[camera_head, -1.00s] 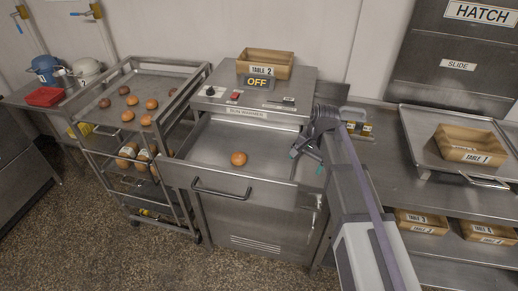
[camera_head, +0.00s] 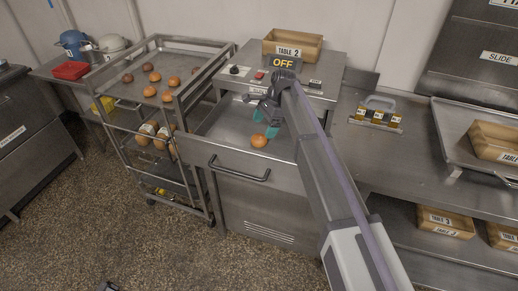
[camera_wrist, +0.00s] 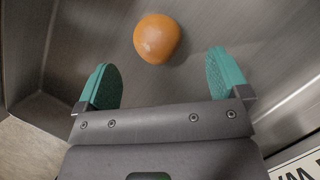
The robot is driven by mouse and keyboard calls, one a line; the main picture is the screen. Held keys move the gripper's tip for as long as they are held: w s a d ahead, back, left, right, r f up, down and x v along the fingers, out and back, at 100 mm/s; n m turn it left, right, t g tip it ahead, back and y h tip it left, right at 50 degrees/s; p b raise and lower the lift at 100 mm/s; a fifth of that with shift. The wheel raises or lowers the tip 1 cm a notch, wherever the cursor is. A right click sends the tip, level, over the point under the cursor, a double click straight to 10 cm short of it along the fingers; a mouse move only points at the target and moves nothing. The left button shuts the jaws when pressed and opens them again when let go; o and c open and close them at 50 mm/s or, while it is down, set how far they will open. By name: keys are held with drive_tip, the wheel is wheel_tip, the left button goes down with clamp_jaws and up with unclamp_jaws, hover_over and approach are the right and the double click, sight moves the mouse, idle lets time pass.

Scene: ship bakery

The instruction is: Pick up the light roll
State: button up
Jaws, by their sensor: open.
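A light orange-brown roll (camera_head: 259,141) lies alone in the open drawer (camera_head: 222,125) of the bun warmer. In the wrist view the roll (camera_wrist: 157,38) is beyond the fingertips, roughly centred between them. My gripper (camera_head: 266,124) is over the drawer, close to the roll, with teal finger pads. In the wrist view my gripper (camera_wrist: 163,75) is open with nothing between the pads. Several more rolls, dark and lighter ones, lie on the trolley's top tray (camera_head: 205,78).
The trolley (camera_head: 212,190) stands left of the warmer. The drawer handle (camera_head: 238,174) sticks out in front. A TABLE 2 box (camera_head: 314,47) sits on the warmer, beside an OFF sign (camera_head: 283,62). A counter (camera_head: 362,160) with a TABLE 1 box (camera_head: 490,133) is at right.

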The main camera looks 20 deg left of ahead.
sight(260, 135)
drive_tip(key=shift+f, duration=0.1)
drive_tip(key=b+x, duration=0.4)
drive_tip(key=x, duration=0.1)
drive_tip(key=shift+s+d+f+b, duration=0.15)
drive_tip(key=shift+f+b, duration=0.05)
drive_tip(key=shift+b, duration=0.2)
drive_tip(key=shift+s+r, duration=0.1)
drive_tip(key=shift+r, duration=0.15)
drive_tip(key=c, duration=1)
wheel_tip(260, 135, up, 10)
drive_tip(key=p, duration=1.1)
drive_tip(key=shift+r, duration=0.2)
drive_tip(key=shift+c, duration=0.2)
drive_tip(key=shift+f, duration=0.2)
